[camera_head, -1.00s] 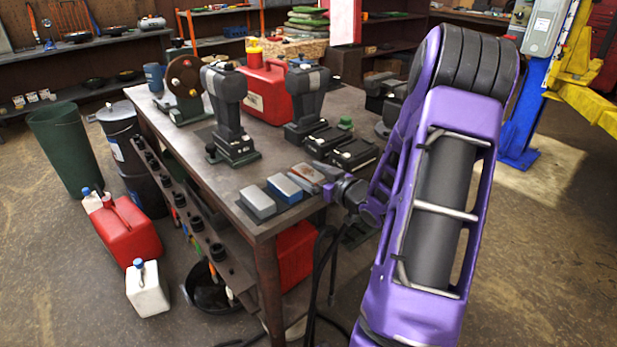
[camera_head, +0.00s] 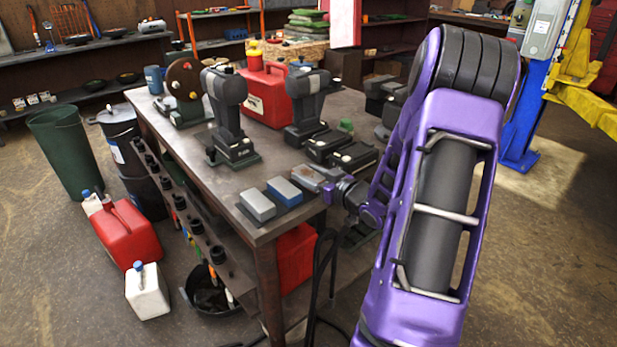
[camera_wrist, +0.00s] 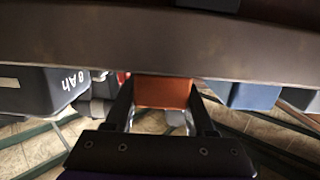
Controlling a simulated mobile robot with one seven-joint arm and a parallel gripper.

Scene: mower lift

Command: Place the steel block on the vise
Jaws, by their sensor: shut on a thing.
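The steel block (camera_head: 308,179), rust-brown on the faces I see, is at the front right of the workbench, to the right of a blue block. My gripper (camera_head: 322,180) reaches it from the right and is shut on it. In the wrist view the orange-brown block (camera_wrist: 163,92) sits between the two dark fingers (camera_wrist: 162,108). Whether it still rests on the bench top is not clear. A dark grey vise-like shape (camera_head: 380,88) stands at the bench's far right, partly hidden behind my purple arm.
A light grey block (camera_head: 257,205) and the blue block (camera_head: 285,191) lie close to the left. Black battery packs (camera_head: 340,150) and upright tools (camera_head: 228,115) stand behind. A red can (camera_head: 266,95) is farther back. The workbench (camera_head: 215,185) has bare room at its left front.

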